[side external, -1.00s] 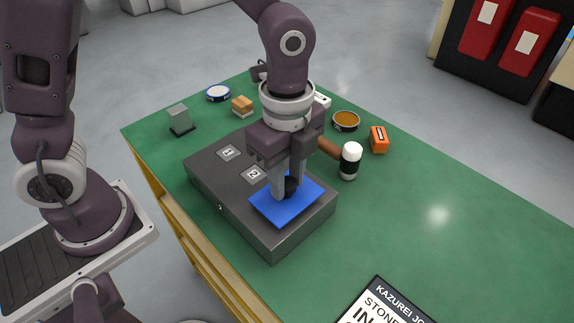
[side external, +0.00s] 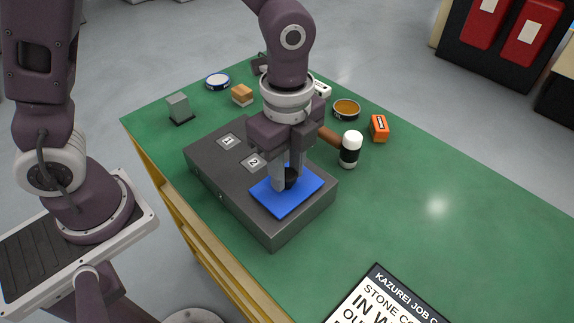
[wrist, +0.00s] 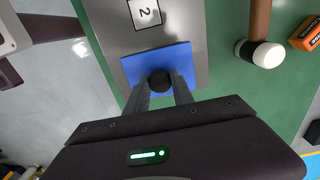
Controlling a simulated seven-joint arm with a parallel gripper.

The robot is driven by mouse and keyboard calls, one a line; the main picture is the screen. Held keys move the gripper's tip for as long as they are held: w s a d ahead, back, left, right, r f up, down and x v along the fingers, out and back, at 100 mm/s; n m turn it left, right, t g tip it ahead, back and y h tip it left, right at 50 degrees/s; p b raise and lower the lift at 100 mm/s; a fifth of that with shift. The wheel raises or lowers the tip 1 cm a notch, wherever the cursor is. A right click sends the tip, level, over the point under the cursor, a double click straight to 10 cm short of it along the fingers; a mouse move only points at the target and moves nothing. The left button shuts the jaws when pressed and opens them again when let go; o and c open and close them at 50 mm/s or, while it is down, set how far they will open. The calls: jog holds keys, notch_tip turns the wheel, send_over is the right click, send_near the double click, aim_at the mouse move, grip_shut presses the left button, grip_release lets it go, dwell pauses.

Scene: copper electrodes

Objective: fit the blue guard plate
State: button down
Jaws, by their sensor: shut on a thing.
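The blue guard plate (side external: 276,203) is a flat blue sheet with a black round knob (side external: 291,179) at its middle. It lies over the near right end of the dark grey box (side external: 225,187), past the label 2; I cannot tell whether it rests fully on the top. My gripper (side external: 287,184) points down and is shut on the black knob. In the wrist view the plate (wrist: 133,72) lies beneath my fingers, with the knob (wrist: 159,80) between the fingertips. What lies under the plate is hidden.
A mallet with a white and black head (side external: 350,150) lies just right of the box. An orange box (side external: 379,128), a brown round tin (side external: 346,109), a blue-rimmed tin (side external: 217,82) and a grey block (side external: 179,108) stand farther back. The green table's right side is mostly clear.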

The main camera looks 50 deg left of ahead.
jog(key=shift+f, duration=0.4)
dwell(0.3)
jog(key=c, duration=1)
grip_release()
jog(key=shift+r, duration=2.55)
jog(key=shift+r, duration=0.1)
notch_tip(320, 180, up, 7)
jog(key=s+a+r+n+t, duration=0.1)
jog(key=s+a+n+t, duration=0.1)
jog(key=s+a+n, duration=0.2)
jog(key=s+a+r+n+t, duration=0.1)
jog(key=s+a+n, duration=0.3)
jog(key=n, duration=0.4)
jog(key=s+a+n+t, duration=0.2)
jog(key=s+a+n, duration=0.2)
jog(key=n, duration=0.2)
jog(key=shift+s+a+r+t, duration=0.3)
jog(key=shift+s+a+r, duration=0.05)
jog(key=shift+s+r, duration=0.05)
